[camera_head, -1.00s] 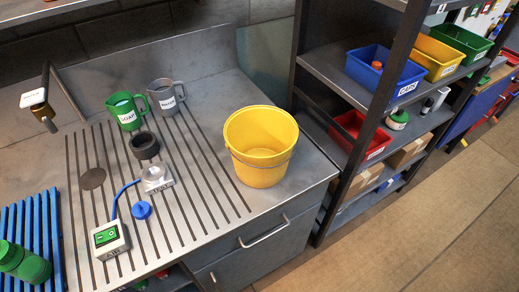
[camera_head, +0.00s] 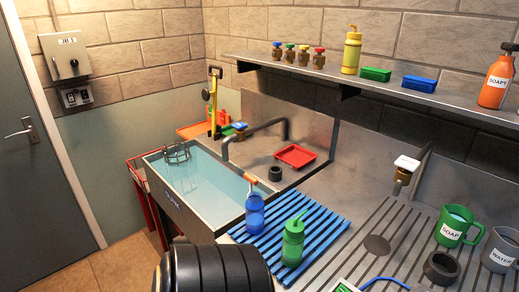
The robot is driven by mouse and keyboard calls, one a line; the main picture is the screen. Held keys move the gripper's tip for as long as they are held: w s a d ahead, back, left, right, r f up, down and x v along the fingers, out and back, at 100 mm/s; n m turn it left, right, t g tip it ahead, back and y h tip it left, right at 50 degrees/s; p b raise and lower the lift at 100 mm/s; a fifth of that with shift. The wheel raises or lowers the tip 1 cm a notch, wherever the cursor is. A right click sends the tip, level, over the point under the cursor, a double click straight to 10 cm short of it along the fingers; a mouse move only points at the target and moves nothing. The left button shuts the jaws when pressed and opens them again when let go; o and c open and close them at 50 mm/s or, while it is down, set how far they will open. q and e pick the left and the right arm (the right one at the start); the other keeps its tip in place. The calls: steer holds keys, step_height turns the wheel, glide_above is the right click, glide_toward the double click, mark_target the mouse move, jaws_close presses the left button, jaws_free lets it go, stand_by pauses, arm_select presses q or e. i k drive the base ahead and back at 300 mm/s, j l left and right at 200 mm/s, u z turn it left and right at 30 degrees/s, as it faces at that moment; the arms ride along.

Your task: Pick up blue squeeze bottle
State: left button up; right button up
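The blue squeeze bottle (camera_head: 254,215) stands upright on the left part of the blue slatted rack (camera_head: 325,237), close to the sink. It has a blue body, and an orange tip shows above it. A green squeeze bottle (camera_head: 292,243) stands on the same rack, nearer and to the right. The two bottles are apart. Neither gripper shows in the head view. A black ribbed part of my arm rises at the bottom edge, in front of the counter and left of the rack.
A water-filled sink (camera_head: 170,206) with a wire basket (camera_head: 177,153) lies left of the rack. A faucet (camera_head: 255,137) arches beside it. A red tray (camera_head: 295,156) and a dark ring (camera_head: 275,173) sit behind. Green (camera_head: 452,227) and grey (camera_head: 500,250) mugs stand at right.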

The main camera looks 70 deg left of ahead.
mark_target(255, 204)
steer(key=u, duration=2.35)
